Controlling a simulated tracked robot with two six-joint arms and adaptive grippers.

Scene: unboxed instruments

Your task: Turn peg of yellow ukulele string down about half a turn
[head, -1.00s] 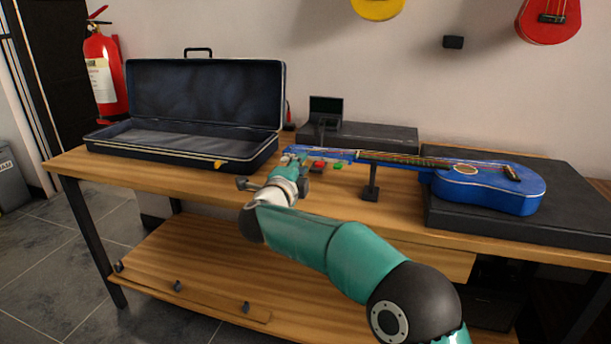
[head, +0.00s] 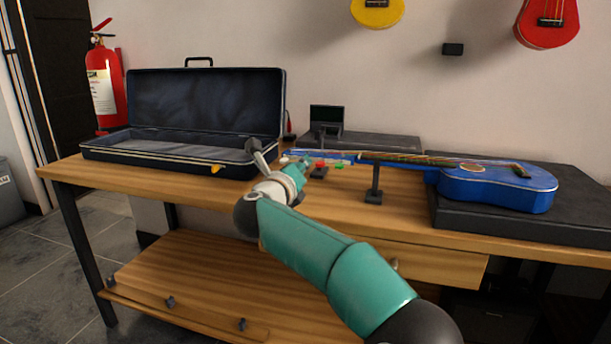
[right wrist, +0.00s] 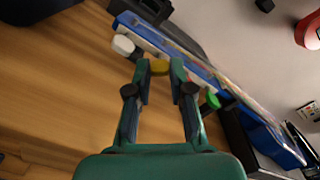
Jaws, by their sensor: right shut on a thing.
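The blue ukulele (head: 492,190) lies with its body on a black pad at the right and its neck pointing left. Its headstock, with coloured pegs, is at the table's middle; the wrist view shows it too (right wrist: 170,38). My right gripper (right wrist: 159,70) is shut on the yellow peg (right wrist: 159,66), one finger on each side. The white peg (right wrist: 123,45) is to the left of the fingers and the green peg (right wrist: 210,100) to the right. In the head view, my right gripper (head: 300,166) is at the headstock, and its wrist hides part of it. My left gripper is not in view.
An open dark case (head: 180,155) stands on the table at the left. A black neck stand (head: 374,185) supports the neck. A small device with a screen (head: 326,120) stands behind the headstock. The wooden table (head: 225,190) is clear in front of the case.

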